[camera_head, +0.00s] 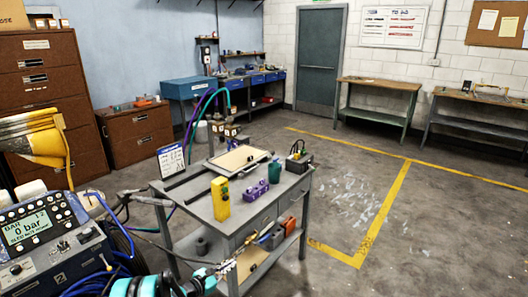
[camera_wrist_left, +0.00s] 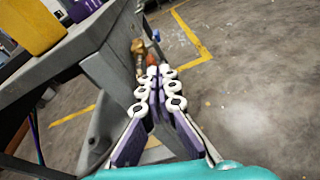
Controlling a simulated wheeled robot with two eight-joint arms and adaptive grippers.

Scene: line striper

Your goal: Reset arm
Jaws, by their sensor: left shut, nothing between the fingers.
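My left gripper (camera_head: 226,268) is low at the bottom of the head view, beside the front of the grey cart (camera_head: 222,226) and below its top. In the left wrist view its purple and white fingers (camera_wrist_left: 158,75) lie together, shut and empty, with a cart leg close beyond them. Part of my teal left arm shows at the bottom edge. My right gripper is in neither view.
The cart top holds a yellow box (camera_head: 220,198), a purple block (camera_head: 256,190) and a teal cup (camera_head: 275,171). An orange item (camera_head: 287,224) is on its lower level. A control unit (camera_head: 40,236) stands at left. Floor (camera_head: 400,240) to the right is clear.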

